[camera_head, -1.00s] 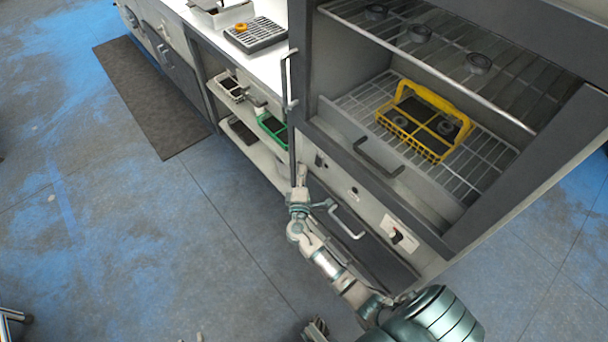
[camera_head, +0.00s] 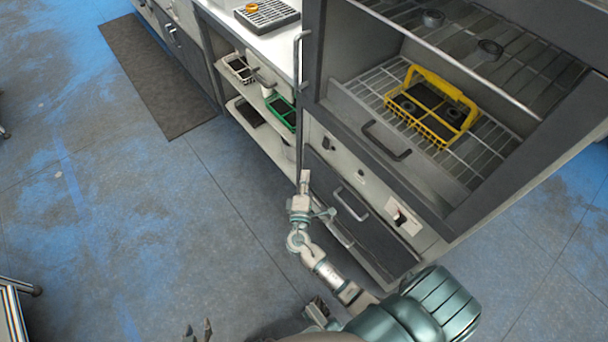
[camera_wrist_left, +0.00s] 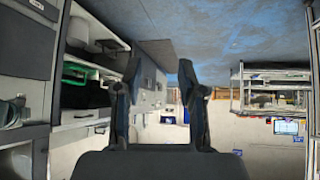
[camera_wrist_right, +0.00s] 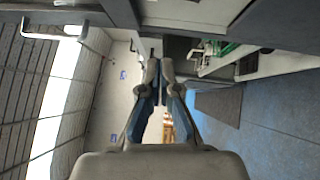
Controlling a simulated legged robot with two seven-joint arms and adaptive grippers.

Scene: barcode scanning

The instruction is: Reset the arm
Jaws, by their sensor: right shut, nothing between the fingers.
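My right gripper (camera_head: 304,180) is shut and empty, at the end of my right arm, in front of the cabinet's lower part and close to the long upright door handle (camera_head: 299,95). In the right wrist view its fingertips (camera_wrist_right: 157,68) are together with nothing between them. My left gripper (camera_head: 198,329) shows only as two fingertips at the bottom edge of the head view, over the floor. In the left wrist view its fingers (camera_wrist_left: 160,75) stand apart and hold nothing.
A yellow basket (camera_head: 440,83) with dark round parts sits on a wire rack inside the open cabinet. A green-rimmed basket (camera_head: 283,112) is on a side shelf. A grey tray (camera_head: 272,18) with an orange ring lies on the counter.

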